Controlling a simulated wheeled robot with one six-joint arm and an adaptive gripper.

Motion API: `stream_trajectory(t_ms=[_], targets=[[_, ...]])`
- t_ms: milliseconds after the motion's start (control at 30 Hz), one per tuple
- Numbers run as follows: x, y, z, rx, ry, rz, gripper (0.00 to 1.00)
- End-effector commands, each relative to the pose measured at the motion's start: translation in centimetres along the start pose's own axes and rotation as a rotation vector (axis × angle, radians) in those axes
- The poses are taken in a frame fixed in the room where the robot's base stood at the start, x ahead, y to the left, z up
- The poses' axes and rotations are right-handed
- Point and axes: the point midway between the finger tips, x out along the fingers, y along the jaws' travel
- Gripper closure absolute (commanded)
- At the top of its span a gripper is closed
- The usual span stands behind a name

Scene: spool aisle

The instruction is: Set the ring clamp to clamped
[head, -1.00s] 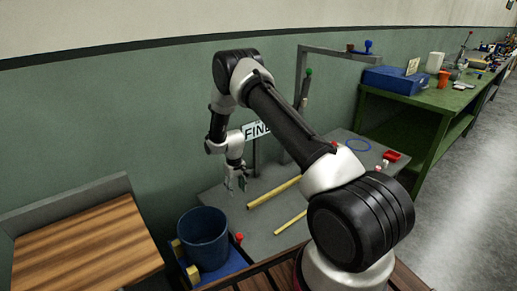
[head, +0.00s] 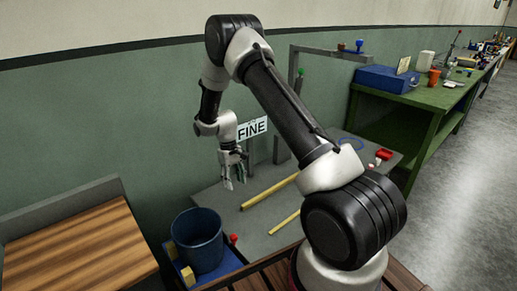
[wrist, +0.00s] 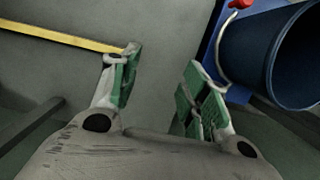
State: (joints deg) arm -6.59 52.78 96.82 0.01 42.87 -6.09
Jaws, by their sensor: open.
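Two yellow bars (head: 268,191) lie on the grey table, with a blue ring (head: 350,143) and red pieces (head: 384,154) beyond. A sign reading FINE (head: 252,128) and a grey post frame (head: 291,95) stand behind. A wooden-topped bench (head: 80,245) is at left.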

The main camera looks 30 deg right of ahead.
Motion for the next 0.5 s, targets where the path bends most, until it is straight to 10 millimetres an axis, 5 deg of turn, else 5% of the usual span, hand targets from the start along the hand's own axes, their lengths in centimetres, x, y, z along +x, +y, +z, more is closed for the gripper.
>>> stream_trajectory(t_ms=[500], targets=[[-8.2,-0.3,8.2,0.056,-0.026,-0.006,0.54]])
